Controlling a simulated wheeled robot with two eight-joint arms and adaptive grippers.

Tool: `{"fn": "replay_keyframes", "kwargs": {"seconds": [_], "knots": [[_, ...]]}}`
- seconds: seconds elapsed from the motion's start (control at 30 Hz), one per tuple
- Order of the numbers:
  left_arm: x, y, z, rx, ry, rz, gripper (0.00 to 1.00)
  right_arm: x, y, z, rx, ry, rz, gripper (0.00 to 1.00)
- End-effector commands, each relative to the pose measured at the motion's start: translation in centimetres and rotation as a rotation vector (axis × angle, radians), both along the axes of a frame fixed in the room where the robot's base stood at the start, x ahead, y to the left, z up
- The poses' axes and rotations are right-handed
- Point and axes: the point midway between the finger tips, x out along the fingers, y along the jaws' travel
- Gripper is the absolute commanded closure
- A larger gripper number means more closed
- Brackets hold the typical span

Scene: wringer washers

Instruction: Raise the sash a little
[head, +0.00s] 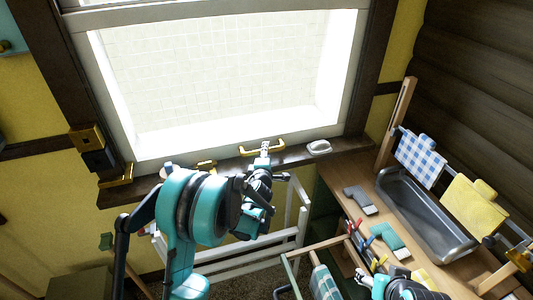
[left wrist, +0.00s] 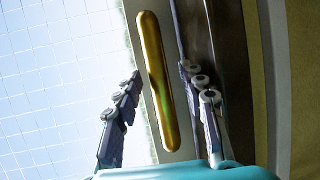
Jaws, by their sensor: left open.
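The window sash (head: 240,140) is a white frame around bright panes, low against the dark sill (head: 230,161). A brass bar handle (head: 247,151) is on its bottom rail, and a second brass piece (head: 205,167) shows lower left. My left gripper (head: 265,150) is at the right part of the bar handle. In the left wrist view the open fingers of my left gripper (left wrist: 160,72) stand on either side of the brass handle (left wrist: 153,70), apart from it. My right gripper (head: 366,277) is partly in view at the bottom right; its fingers are unclear.
A white oval object (head: 319,148) lies on the sill right of the handle. A brass bracket (head: 117,183) is at the sill's left end. A white rack (head: 290,239) stands below. At right are a wooden bench (head: 352,186), a grey tub (head: 423,214) and hanging cloths (head: 420,160).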

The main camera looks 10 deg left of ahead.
Motion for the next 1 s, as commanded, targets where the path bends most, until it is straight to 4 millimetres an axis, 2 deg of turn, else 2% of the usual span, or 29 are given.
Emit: {"fn": "replay_keyframes", "kwargs": {"seconds": [0.13,0.4,0.43,0.57,0.6,0.83,1.0], "knots": [[1.2,0.2,-0.3,0.000,0.000,0.001,0.59,0.0,0.0,-0.3,0.000,0.000,0.000,0.37],[1.4,0.3,-0.2,0.000,0.000,0.001,0.59,0.0,0.0,-0.3,0.000,0.000,0.000,0.37],[1.4,0.3,-0.2,0.000,0.000,0.001,0.62,0.0,0.0,-0.3,0.000,0.000,0.000,0.37],[1.4,0.3,-0.2,0.000,0.000,0.001,0.96,0.0,0.0,-0.3,0.000,0.000,0.000,0.37],[1.4,0.3,-0.2,0.000,0.000,0.001,1.00,0.0,0.0,-0.3,0.000,0.000,0.000,0.37],[1.4,0.2,0.1,0.000,0.001,0.001,1.00,0.0,0.0,-0.1,0.000,0.000,0.000,0.37],[1.4,0.3,2.5,0.001,-0.001,0.000,1.00,0.0,0.0,1.3,0.000,0.000,0.000,0.37]]}}
